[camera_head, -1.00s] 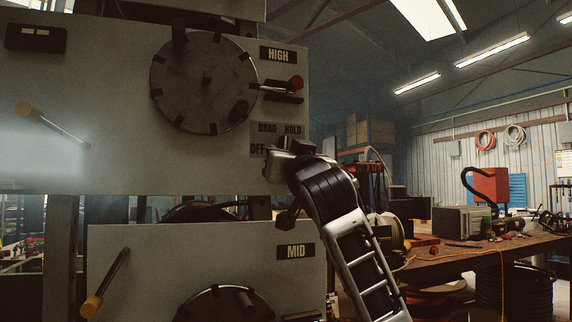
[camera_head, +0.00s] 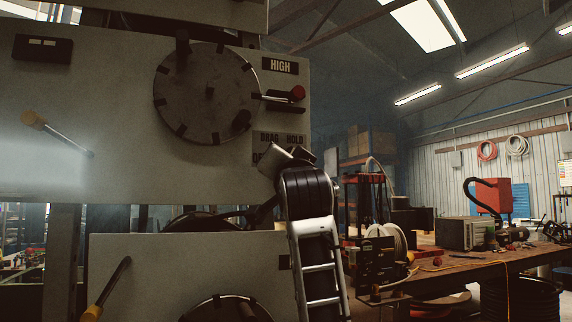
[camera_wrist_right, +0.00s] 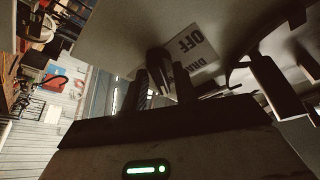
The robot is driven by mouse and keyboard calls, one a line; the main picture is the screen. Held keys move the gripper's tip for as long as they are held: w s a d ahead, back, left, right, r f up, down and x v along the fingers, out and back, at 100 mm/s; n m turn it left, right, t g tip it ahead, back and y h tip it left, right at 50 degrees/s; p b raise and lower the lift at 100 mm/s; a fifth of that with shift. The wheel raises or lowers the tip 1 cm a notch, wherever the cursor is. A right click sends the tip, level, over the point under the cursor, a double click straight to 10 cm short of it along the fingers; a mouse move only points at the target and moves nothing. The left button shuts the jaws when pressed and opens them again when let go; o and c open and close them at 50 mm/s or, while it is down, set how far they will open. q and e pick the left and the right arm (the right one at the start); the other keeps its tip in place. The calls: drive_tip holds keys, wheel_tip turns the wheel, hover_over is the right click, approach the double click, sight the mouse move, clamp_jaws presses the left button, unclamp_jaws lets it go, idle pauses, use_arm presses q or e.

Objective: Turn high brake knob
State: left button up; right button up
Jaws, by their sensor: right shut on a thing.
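The high panel (camera_head: 110,165) carries a "HIGH" label (camera_head: 280,66) beside a large notched wheel (camera_head: 208,92). Below the wheel is the brake label (camera_head: 270,138) reading "DRAG" and "HOLD"; its "OFF" mark is largely covered by my gripper. My right gripper (camera_head: 284,160) is at the panel's lower right corner, tilted, and hides the brake knob in the head view. In the right wrist view, the dark knob (camera_wrist_right: 158,62) sits between the fingers of my right gripper (camera_wrist_right: 160,85), next to the "OFF" label (camera_wrist_right: 190,45). The gripper is shut on it. My left gripper is not in view.
A red-tipped lever (camera_head: 297,93) sticks out right of the wheel, above the gripper. A cluttered workbench (camera_head: 470,266) stands at the right.

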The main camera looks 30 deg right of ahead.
drive_tip(key=o, duration=0.6)
